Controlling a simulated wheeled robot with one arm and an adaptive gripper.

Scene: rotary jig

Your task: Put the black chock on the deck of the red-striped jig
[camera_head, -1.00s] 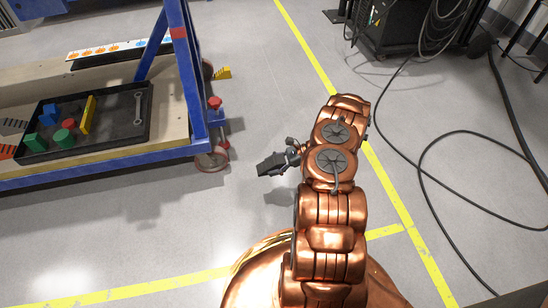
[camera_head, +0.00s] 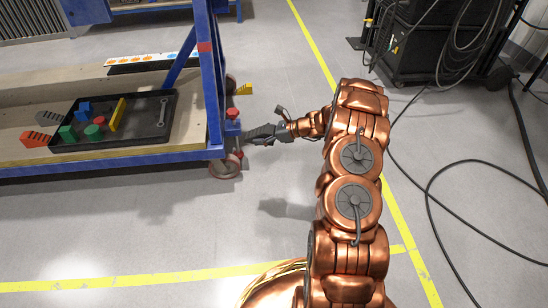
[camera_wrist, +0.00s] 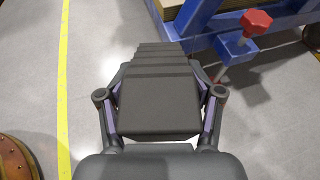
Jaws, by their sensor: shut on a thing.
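My gripper (camera_head: 281,130) is shut on the black chock (camera_head: 260,134), a ridged wedge. In the wrist view the chock (camera_wrist: 158,100) lies between the two fingers, its stepped end pointing away from me. The red-striped jig is a blue-framed cart with a red band on its post (camera_head: 205,47) and a wooden deck (camera_head: 30,97). The gripper and chock are in the air just right of the jig's near right corner, beside its red knob (camera_wrist: 256,21). In the head view the chock's tip overlaps the corner fitting; I cannot tell whether they touch.
The blue post and diagonal brace stand at the deck's right end. Cables (camera_head: 432,190) lie on the floor at right.

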